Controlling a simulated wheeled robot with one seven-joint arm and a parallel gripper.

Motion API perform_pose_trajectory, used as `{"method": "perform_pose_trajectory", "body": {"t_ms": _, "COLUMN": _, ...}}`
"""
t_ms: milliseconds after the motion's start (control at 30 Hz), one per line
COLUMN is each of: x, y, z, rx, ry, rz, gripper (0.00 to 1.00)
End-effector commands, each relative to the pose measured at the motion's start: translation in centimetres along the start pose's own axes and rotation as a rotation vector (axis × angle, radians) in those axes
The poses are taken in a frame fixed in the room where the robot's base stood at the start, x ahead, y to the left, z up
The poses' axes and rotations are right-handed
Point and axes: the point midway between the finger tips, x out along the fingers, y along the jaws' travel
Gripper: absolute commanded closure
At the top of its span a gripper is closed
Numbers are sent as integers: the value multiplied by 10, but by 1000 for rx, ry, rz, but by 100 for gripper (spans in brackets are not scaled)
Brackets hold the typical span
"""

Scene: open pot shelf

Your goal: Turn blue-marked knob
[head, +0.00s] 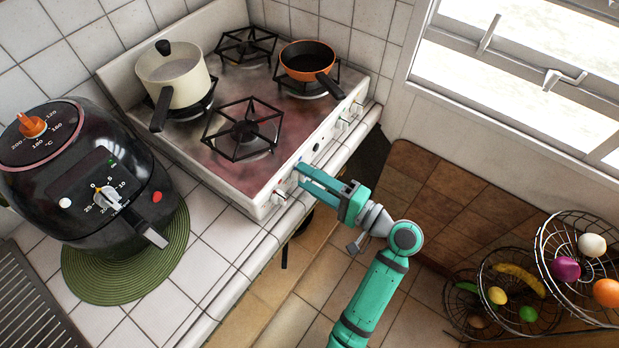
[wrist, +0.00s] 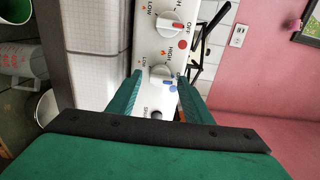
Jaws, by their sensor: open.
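The blue-marked knob (wrist: 160,74) is a white and grey dial on the stove's front panel, with a blue dot (wrist: 168,88) beside it in the wrist view. My gripper (wrist: 159,80) is open, its two teal fingers on either side of this knob. I cannot tell whether they touch it. In the head view my gripper (head: 299,175) reaches the front panel from the lower right, and its fingers largely hide the knob. A red-marked knob (wrist: 174,22) is farther up the panel in the wrist view.
The stove (head: 230,177) carries a cream pot (head: 175,82) and an orange pan (head: 306,62). More knobs (head: 342,123) line the panel. A black air fryer (head: 80,180) stands left on a green mat. Wire fruit baskets (head: 520,290) are at lower right.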

Motion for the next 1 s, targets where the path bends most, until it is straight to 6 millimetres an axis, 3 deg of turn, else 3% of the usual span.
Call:
{"method": "perform_pose_trajectory", "body": {"t_ms": 100, "x": 0, "y": 0, "z": 0, "rx": 0, "ry": 0, "rz": 0, "gripper": 57}}
{"method": "perform_pose_trajectory", "body": {"t_ms": 267, "x": 1, "y": 0, "z": 1, "rx": 0, "ry": -2, "rz": 0, "gripper": 95}}
{"method": "perform_pose_trajectory", "body": {"t_ms": 467, "x": 1, "y": 0, "z": 1, "rx": -22, "ry": -3, "rz": 0, "gripper": 95}}
{"method": "perform_pose_trajectory", "body": {"t_ms": 800, "x": 1, "y": -1, "z": 1, "rx": -269, "ry": -4, "rz": -1, "gripper": 95}}
{"method": "perform_pose_trajectory", "body": {"t_ms": 1000, "x": 1, "y": -1, "z": 2, "rx": -317, "ry": -5, "rz": -1, "gripper": 95}}
